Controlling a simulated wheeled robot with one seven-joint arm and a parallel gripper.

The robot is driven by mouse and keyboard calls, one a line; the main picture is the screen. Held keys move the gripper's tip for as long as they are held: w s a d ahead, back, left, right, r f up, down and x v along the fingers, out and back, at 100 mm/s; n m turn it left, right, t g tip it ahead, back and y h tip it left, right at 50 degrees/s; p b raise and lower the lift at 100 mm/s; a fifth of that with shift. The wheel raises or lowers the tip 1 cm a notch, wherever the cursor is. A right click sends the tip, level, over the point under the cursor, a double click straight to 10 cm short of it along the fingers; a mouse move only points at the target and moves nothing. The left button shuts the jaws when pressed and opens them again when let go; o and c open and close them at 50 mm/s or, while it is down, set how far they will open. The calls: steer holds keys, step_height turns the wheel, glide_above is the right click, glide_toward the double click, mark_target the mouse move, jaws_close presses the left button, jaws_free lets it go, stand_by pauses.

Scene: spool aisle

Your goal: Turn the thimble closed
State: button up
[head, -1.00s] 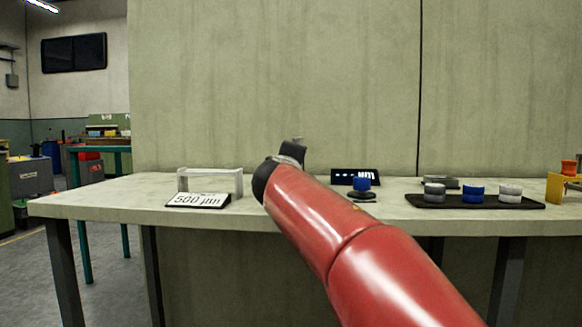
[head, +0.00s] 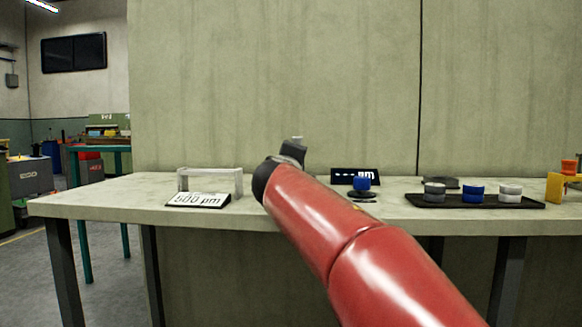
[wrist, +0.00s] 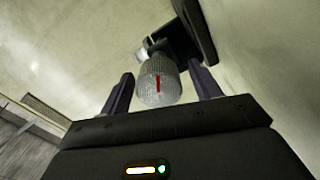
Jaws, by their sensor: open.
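The thimble (wrist: 158,84) is a grey knurled cylinder with a red mark on its end, in the middle of the wrist view. A dark frame (wrist: 176,42) with a bright part beside it shows behind it. My gripper (wrist: 162,70) is open, with one dark finger on each side of the thimble. Small gaps seem to show beside it; contact cannot be told for sure. In the head view my red arm hides the thimble and most of the gripper. A sign reading 500 µm (head: 198,200) stands on the bench at left.
A pale bracket (head: 210,172) stands behind the sign on the bench (head: 110,197). Right of my arm are a small display (head: 342,175), a blue-topped piece (head: 361,184) and a black tray (head: 425,202) with blue and grey pieces. An orange-yellow stand (head: 556,187) is at far right.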

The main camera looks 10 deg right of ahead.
steer(key=v, duration=0.7)
steer(key=shift+s+a, duration=0.1)
steer(key=shift+s, duration=0.15)
